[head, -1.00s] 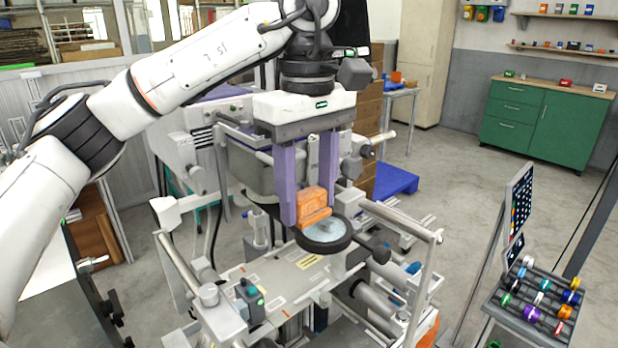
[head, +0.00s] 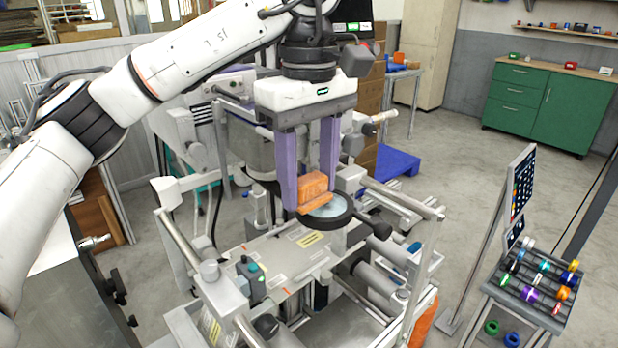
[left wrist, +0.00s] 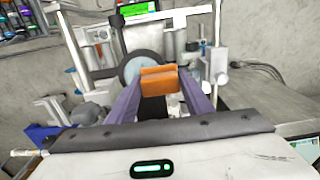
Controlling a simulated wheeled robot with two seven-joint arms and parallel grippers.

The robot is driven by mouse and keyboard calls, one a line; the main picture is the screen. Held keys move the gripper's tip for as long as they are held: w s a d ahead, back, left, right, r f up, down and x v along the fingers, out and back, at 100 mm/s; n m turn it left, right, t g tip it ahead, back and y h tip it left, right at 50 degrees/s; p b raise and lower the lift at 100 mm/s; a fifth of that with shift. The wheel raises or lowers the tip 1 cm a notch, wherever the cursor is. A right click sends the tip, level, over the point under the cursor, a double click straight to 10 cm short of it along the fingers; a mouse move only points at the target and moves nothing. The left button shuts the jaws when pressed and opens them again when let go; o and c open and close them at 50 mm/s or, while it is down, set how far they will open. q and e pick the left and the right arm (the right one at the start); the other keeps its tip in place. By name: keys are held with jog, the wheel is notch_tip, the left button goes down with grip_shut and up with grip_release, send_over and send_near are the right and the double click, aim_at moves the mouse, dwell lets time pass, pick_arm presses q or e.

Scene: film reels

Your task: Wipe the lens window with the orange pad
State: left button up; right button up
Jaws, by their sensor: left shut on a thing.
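My left gripper (head: 314,196) is shut on the orange pad (head: 313,186), which sits between its two purple fingers. The lens window (head: 327,208) is a pale round glass in a dark ring on the machine. The pad is at the left part of the window, and its lower edge overlaps the glass in the head view; I cannot tell for certain whether it touches. In the left wrist view the orange pad (left wrist: 160,79) is between the fingertips, with the round window (left wrist: 135,68) partly hidden behind it. My right gripper is not in view.
The grey machine bed (head: 275,262) with rails and rollers surrounds the window. A small control box with a green button (head: 250,272) stands at its front left. A rack of coloured reels (head: 535,285) stands at the right. A green cabinet (head: 548,108) is at the back right.

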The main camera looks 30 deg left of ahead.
pick_arm(q)
jog(key=shift+f+b, duration=0.6)
jog(key=shift+f, duration=0.4)
